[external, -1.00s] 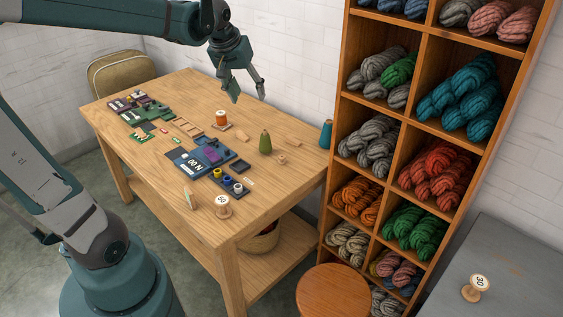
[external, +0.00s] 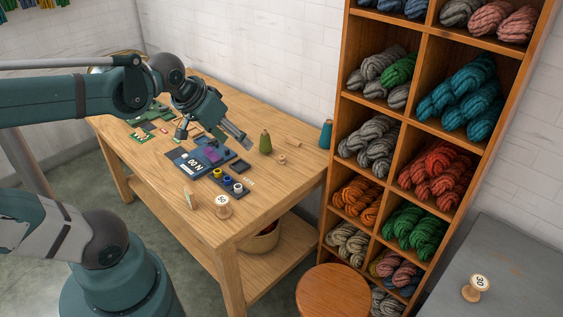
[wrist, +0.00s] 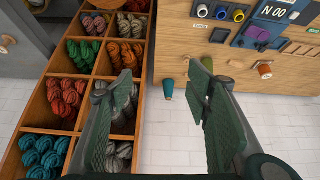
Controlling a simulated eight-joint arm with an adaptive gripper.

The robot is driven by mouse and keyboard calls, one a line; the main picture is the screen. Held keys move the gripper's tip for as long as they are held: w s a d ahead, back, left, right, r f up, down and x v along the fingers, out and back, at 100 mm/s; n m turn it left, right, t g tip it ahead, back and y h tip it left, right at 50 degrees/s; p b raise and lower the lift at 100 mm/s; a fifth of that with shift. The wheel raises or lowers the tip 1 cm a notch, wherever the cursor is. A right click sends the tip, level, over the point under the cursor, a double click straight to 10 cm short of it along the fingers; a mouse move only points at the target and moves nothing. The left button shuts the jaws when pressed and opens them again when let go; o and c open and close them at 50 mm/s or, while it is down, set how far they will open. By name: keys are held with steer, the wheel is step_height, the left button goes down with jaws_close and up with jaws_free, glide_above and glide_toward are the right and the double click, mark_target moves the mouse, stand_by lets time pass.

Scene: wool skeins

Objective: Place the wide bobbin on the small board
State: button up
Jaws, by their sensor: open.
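A pale wooden bobbin marked 50 (external: 222,207) stands near the table's front edge. Another bobbin, marked 30 (external: 476,288), stands on the grey surface at the lower right. I cannot tell which is the wide one. A small dark square board (external: 239,166) lies beside the blue panel; I cannot tell if it is the small board. An orange-wound spool (wrist: 264,70) shows at the right of the wrist view; my arm hides it in the external view. My gripper (external: 246,142) is open and empty above the table, its fingers (wrist: 161,71) apart.
A green cone (external: 265,142) and a teal cone (external: 326,134) stand towards the table's far right. The blue panel (external: 194,160) and small thread spools (external: 231,181) fill the middle. A yarn shelf (external: 411,140) rises right of the table; a round stool (external: 333,292) stands in front.

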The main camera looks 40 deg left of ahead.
steer(key=shift+s+d+f+m, duration=0.2)
steer(key=shift+s+d+f, duration=0.15)
steer(key=shift+s, duration=0.2)
steer(key=shift+s+d+f+m, duration=0.25)
steer(key=shift+s+f, duration=0.1)
steer(key=shift+s, duration=0.15)
stand_by(0.6)
